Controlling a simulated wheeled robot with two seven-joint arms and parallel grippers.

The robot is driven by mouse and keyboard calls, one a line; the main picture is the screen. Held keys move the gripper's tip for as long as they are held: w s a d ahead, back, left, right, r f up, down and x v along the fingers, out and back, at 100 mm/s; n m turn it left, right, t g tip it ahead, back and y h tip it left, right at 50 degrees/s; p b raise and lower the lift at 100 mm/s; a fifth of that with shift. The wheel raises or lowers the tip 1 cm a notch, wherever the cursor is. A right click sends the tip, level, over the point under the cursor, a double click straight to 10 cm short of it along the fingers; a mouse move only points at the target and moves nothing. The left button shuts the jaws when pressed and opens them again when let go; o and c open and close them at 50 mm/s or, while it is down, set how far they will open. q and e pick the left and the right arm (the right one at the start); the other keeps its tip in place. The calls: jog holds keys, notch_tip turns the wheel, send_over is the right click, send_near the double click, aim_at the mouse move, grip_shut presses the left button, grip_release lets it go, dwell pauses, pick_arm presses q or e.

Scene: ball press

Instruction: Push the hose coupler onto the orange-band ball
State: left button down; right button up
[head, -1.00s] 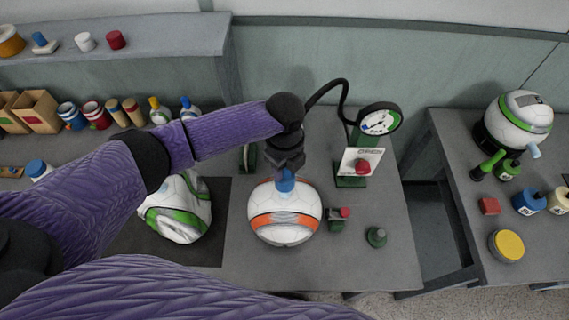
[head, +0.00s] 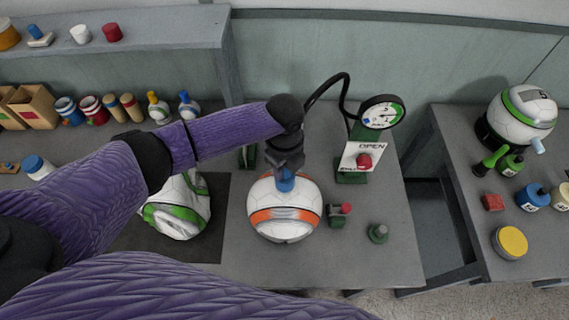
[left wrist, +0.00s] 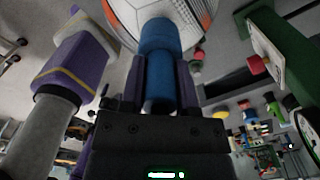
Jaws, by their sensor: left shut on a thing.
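The orange-band ball (head: 284,222) is white with an orange stripe and sits on the middle table. My left gripper (head: 286,168) is above it, pointing down, shut on the blue hose coupler (head: 286,183). In the left wrist view the coupler (left wrist: 159,62) stands between the two fingers (left wrist: 160,85), and its far end meets the ball (left wrist: 135,15). Whether it is seated on a valve is hidden. The black hose (head: 335,82) runs from the gripper area to the gauge (head: 382,113). My right gripper does not show in the head view.
A green stand with an OPEN sign (head: 364,158) is right of the ball. A small green block with a red knob (head: 338,214) and a green knob (head: 378,233) stand nearby. A crumpled green-banded ball (head: 178,212) lies on a dark mat (head: 212,245) to the left.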

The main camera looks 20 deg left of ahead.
pick_arm(q)
jog(key=shift+f, duration=0.4)
jog(key=shift+c, duration=1.4)
grip_release()
notch_tip(320, 180, up, 10)
jog(key=shift+r+p, duration=0.1)
jog(key=shift+p, duration=0.2)
